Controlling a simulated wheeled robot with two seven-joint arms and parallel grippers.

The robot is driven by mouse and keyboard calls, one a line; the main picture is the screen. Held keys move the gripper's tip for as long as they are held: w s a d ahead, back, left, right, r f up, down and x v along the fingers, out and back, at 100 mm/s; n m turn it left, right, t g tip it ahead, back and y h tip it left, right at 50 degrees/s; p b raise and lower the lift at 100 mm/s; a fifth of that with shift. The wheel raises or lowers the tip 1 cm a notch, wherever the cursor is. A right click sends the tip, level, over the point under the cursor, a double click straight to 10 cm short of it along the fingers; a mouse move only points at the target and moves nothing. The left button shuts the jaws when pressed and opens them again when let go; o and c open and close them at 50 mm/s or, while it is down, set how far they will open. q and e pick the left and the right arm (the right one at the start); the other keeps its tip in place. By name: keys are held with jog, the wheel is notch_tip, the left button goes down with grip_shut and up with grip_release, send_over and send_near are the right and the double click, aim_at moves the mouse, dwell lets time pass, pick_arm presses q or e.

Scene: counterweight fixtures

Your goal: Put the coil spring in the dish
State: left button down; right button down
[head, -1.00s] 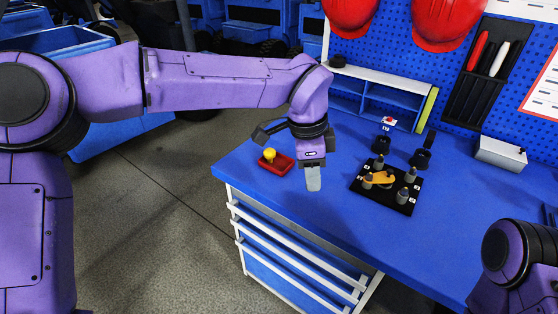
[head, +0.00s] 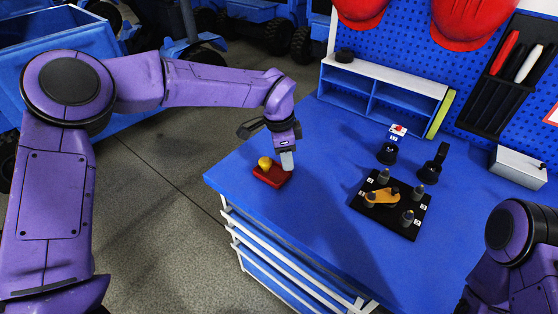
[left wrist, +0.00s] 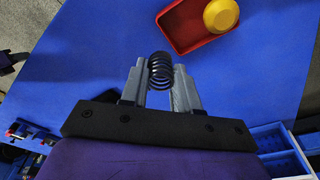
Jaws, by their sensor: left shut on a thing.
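The coil spring (left wrist: 160,71) is dark and sits between the grey fingertips of my left gripper (head: 287,160), which is shut on it. In the head view the spring is hidden by the gripper. The dish looks to be the shallow red rectangular tray (head: 267,181) near the bench's left corner. It also shows in the left wrist view (left wrist: 178,40), ahead of the fingertips and apart from the spring in the picture. A yellow round piece (head: 265,163) lies in it. In the head view the fingertips overlap the dish's right edge; their height above it is unclear. My right gripper is out of view.
A black plate (head: 408,225) with several grey pegs and an orange link stands right of the dish. Black fixtures (head: 388,154) stand behind it. A blue and white shelf (head: 385,90) lines the back. Blue bench top between dish and plate is clear.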

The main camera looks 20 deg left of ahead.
pick_arm(q)
jog(key=f, duration=0.1)
jog(key=w+a+f, duration=0.1)
jog(key=a+f, duration=0.1)
jog(key=shift+w+a+p, duration=0.1)
jog(key=shift+w+p, duration=0.25)
jog(key=shift+p, duration=0.05)
notch_tip(320, 180, down, 3)
jog(key=shift+r, duration=0.1)
jog(key=shift+f, duration=0.35)
jog(key=c, duration=1.1)
grip_release()
jog(key=shift+f, duration=0.15)
